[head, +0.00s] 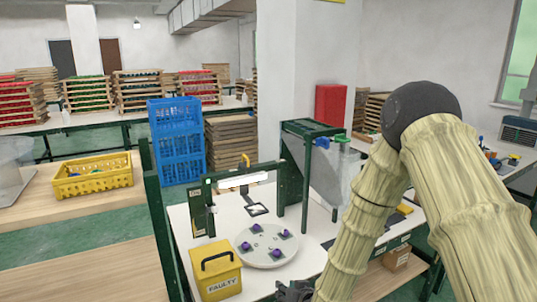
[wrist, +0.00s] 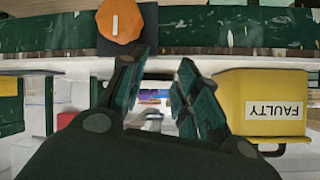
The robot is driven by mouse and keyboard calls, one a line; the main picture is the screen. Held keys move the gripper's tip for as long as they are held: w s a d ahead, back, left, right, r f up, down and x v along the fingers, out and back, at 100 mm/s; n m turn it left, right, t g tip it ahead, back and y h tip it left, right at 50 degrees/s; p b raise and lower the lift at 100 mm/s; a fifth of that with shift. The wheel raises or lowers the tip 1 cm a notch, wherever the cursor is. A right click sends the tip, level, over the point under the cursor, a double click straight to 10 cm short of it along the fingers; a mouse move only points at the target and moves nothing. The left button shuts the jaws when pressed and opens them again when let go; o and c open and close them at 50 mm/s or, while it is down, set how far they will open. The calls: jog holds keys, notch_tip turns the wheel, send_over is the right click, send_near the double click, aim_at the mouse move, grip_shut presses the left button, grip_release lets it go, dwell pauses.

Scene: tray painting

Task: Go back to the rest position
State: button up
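My arm comes down from the upper right in the head view, and my gripper (head: 295,291) shows at the bottom edge, partly cut off. It is right of the yellow bin labelled FAULTY (head: 220,282) and in front of the round grey plate (head: 262,262). In the wrist view my gripper (wrist: 160,85) has its two fingers apart, with nothing between them. The FAULTY bin (wrist: 235,100) appears on the right there, with its label upside down. The plate holds several small dark pieces with purple tops (head: 284,232).
The white work table (head: 184,232) has a green frame (head: 160,225) on its left and a green-topped machine (head: 312,129) behind. An orange knob (wrist: 120,20) shows in the wrist view. Blue crates (head: 178,140) and a yellow crate (head: 92,185) stand farther back.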

jog(key=s+d+f+m+g+h, duration=0.1)
jog(key=s+d+f+g, duration=0.3)
jog(key=s+f, duration=0.6)
jog(key=s+d+f+g+h, duration=0.1)
jog(key=s+d+f+g, duration=0.1)
jog(key=s+d+f, duration=0.65)
jog(key=s+d+f+g+h, duration=0.1)
jog(key=s+d+f+g, duration=0.1)
jog(key=s, duration=1)
jog(key=s+d+f+g+h, duration=0.1)
jog(key=s+d+g, duration=0.1)
jog(key=s, duration=1)
jog(key=shift+s+d+f+m+g, duration=0.2)
jog(key=shift+s+f+m+g, duration=0.1)
jog(key=shift+s+f+m, duration=0.1)
jog(key=shift+o, duration=0.4)
jog(key=shift+w, duration=0.1)
